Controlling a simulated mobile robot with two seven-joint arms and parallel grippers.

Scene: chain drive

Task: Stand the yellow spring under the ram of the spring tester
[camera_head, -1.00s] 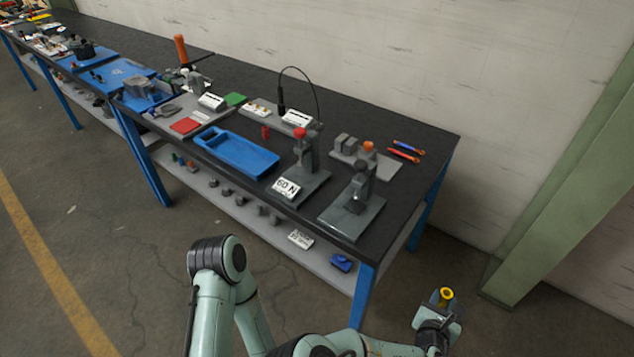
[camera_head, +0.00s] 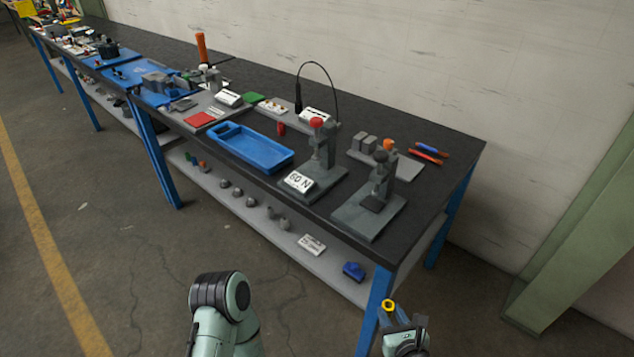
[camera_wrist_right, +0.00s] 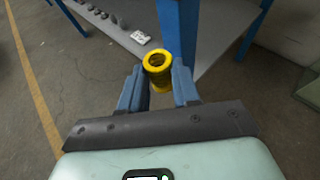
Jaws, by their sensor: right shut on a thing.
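The yellow spring (camera_head: 388,306) is at the bottom right of the head view, in front of the bench. My right gripper (camera_head: 391,317) is shut on it; the right wrist view shows the spring (camera_wrist_right: 158,65) upright between the blue fingertips, its open top ring facing the camera. Two small press stands are at the bench's right end. One has a red knob and a "60 N" plate (camera_head: 299,181); its base (camera_head: 324,188) is grey. The other, with a dark knob and grey base (camera_head: 364,217), stands nearer the front right corner. Which is the spring tester is not clear. My left gripper is out of view.
The dark bench top (camera_head: 452,155) has a blue leg (camera_head: 373,310) close behind the held spring. A blue tray (camera_head: 256,152) lies left of the stands. The lower shelf (camera_head: 262,217) holds small parts.

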